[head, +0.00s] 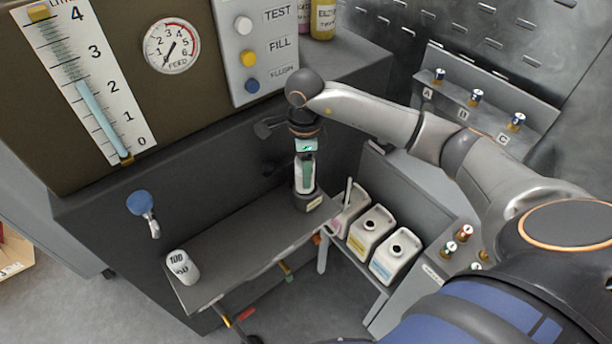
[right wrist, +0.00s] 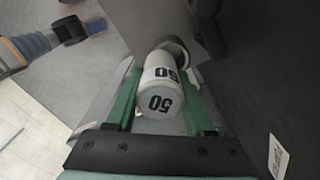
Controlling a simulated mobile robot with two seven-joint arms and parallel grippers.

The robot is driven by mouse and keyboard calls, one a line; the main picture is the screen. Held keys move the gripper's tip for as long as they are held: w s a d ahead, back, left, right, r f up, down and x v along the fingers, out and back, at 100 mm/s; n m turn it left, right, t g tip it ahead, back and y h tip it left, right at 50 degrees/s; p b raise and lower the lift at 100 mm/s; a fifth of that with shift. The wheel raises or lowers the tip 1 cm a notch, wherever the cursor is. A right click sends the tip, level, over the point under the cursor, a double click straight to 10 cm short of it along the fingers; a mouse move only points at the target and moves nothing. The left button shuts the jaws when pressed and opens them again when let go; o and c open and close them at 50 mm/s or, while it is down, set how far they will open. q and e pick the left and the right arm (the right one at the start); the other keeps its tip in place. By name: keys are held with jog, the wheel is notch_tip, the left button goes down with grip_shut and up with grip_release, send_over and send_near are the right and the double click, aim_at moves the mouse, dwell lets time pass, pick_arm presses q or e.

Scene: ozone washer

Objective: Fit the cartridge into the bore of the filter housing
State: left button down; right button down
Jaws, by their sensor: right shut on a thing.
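My right gripper (head: 306,165) is upright over the far right end of the grey shelf, shut on a white cartridge (head: 305,180). In the right wrist view the cartridge (right wrist: 161,102), marked 50, lies between the green fingers (right wrist: 162,112). The dark filter housing (head: 306,199) is directly below it, with a pale label on its front. The cartridge's lower end meets the housing's top in the picture; how deep it sits is hidden. A second white cartridge (head: 183,266), marked 100, stands at the shelf's near left end. My left gripper does not show in the head view.
The shelf (head: 245,245) is clear between the housing and the 100 cartridge. White bottles (head: 371,230) stand low to the right. A blue-knobbed tap (head: 142,206) sticks out at left. The panel with gauge (head: 172,46) rises behind. An arm-like part (right wrist: 55,38) crosses the right wrist view's upper left.

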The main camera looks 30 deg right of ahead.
jog(key=shift+w+d+f, duration=0.25)
jog(key=shift+w+f, duration=0.1)
jog(key=shift+f, duration=0.15)
jog(key=shift+w+d+f, duration=0.25)
jog(key=shift+w+f, duration=0.05)
jog(key=shift+f, duration=0.2)
notch_tip(320, 180, down, 3)
jog(key=shift+d+r+p, duration=0.1)
jog(key=shift+p, duration=0.25)
jog(key=shift+s+f, duration=0.2)
jog(key=shift+f, duration=0.1)
jog(key=shift+w+f, duration=0.15)
jog(key=shift+f, duration=0.1)
jog(key=c, duration=0.6)
grip_release()
jog(key=shift+c, duration=0.2)
jog(key=o, duration=0.3)
jog(key=shift+w+d, duration=0.1)
jog(key=shift+w, duration=0.1)
jog(key=shift+o, duration=0.3)
jog(key=shift+r, duration=0.1)
jog(key=shift+r, duration=0.15)
